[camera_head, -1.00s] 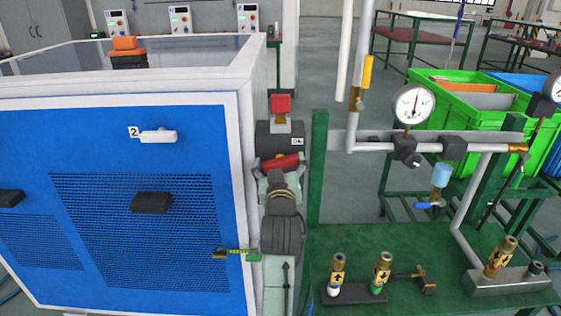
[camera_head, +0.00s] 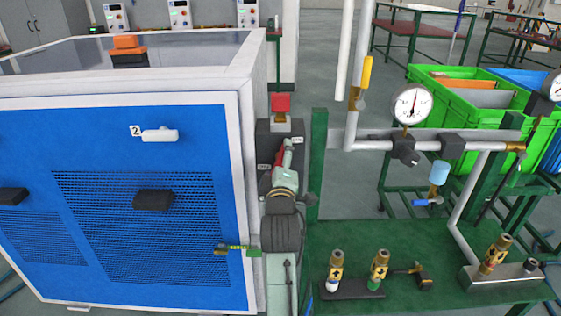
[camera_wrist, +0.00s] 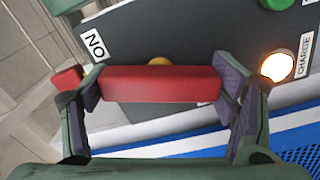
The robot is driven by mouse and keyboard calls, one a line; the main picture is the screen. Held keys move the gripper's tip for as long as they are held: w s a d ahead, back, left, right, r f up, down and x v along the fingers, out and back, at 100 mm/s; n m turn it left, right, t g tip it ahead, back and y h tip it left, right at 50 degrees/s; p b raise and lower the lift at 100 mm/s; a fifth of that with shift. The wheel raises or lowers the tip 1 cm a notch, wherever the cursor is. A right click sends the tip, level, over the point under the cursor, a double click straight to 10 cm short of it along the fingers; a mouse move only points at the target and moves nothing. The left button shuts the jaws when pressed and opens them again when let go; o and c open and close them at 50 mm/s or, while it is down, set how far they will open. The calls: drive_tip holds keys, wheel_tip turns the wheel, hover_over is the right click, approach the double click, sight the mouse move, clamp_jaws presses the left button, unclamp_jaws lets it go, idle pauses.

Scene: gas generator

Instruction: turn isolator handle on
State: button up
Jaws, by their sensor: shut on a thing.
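The red isolator handle (camera_head: 280,153) is on the dark panel (camera_head: 265,133) at the right end of the blue cabinet. In the head view it stands close to upright, partly hidden by my gripper (camera_head: 284,162). In the wrist view the red handle (camera_wrist: 160,84) lies across the picture between the fingers of my gripper (camera_wrist: 165,92), which is shut on it. A red end shows beyond the left finger. A yellow round part (camera_wrist: 160,61) is partly hidden behind the handle. A white label (camera_wrist: 94,44) reads "NO" in this view.
A lit lamp (camera_wrist: 277,66) beside a "CHARGE" label and a green button sit on the same panel. A red block (camera_head: 281,102) is above it. A green post (camera_head: 317,160) and gauge pipework stand close on the right, the blue cabinet (camera_head: 120,180) on the left.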

drive_tip(key=shift+n, duration=1.9)
drive_tip(key=o, duration=1.2)
drive_tip(key=shift+c, duration=0.2)
drive_tip(key=s, duration=0.7)
drive_tip(key=shift+s, duration=0.25)
